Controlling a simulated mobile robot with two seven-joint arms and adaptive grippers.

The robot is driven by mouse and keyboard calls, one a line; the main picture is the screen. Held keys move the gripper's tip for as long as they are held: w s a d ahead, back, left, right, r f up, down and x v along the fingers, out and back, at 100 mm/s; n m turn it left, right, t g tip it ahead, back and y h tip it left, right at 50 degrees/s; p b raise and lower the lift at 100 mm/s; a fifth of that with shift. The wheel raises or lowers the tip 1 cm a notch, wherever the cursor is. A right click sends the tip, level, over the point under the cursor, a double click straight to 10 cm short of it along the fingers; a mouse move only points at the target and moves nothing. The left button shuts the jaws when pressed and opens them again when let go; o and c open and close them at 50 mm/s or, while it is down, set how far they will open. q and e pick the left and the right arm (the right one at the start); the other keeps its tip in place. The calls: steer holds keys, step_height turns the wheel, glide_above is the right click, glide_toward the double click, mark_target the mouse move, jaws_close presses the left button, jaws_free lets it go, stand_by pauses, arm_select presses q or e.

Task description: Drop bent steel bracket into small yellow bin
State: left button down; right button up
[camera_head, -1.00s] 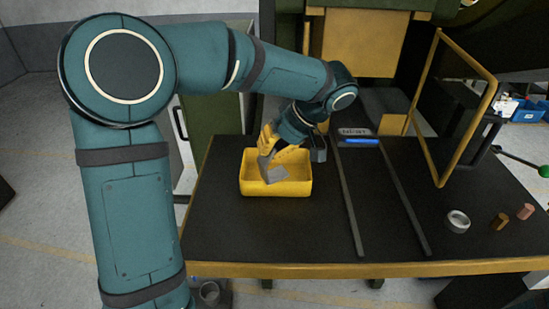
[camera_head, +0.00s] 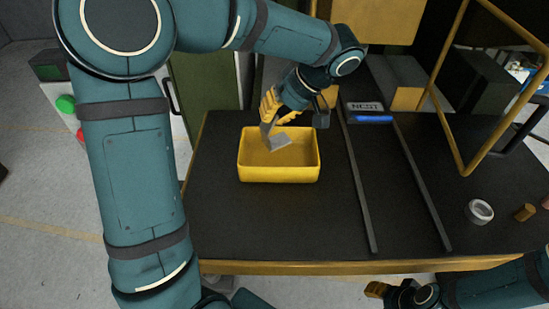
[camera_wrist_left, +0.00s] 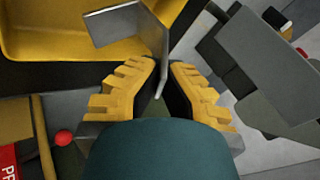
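The bent steel bracket (camera_head: 281,141) is a grey folded plate at the back part of the small yellow bin (camera_head: 279,174), seen over its opening. My left gripper (camera_head: 268,121) comes down from behind the bin with the bracket between its yellow fingers. The left wrist view shows the bracket (camera_wrist_left: 125,27) with one plate between the fingertips (camera_wrist_left: 164,68) and the other reaching left over the bin (camera_wrist_left: 30,45). My right gripper (camera_head: 375,290) shows only in part at the bottom edge; its finger gap is hidden.
The bin stands on a black table (camera_head: 225,222) with a yellow front edge. Two dark rails (camera_head: 362,200) run right of it, near a blue strip (camera_head: 374,119). A white ring (camera_head: 480,211) and a brown cylinder (camera_head: 525,212) lie at right. A yellow frame (camera_head: 445,130) stands behind.

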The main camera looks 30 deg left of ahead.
arm_select(q)
steer(key=shift+f+b, duration=0.75)
steer(key=shift+f, duration=0.8)
arm_select(e)
steer(key=shift+s+a+f, duration=0.15)
steer(key=shift+a+f, duration=0.15)
steer(key=shift+f, duration=0.2)
steer(key=shift+s+a+f, duration=0.15)
steer(key=shift+a+f, duration=0.15)
steer(key=shift+f, duration=0.2)
arm_select(q)
steer(key=c, duration=1.1)
jaws_free()
steer(key=shift+o, duration=0.2)
steer(key=shift+r, duration=0.1)
steer(key=v, duration=1.2)
arm_select(e)
steer(key=shift+s+d, duration=0.1)
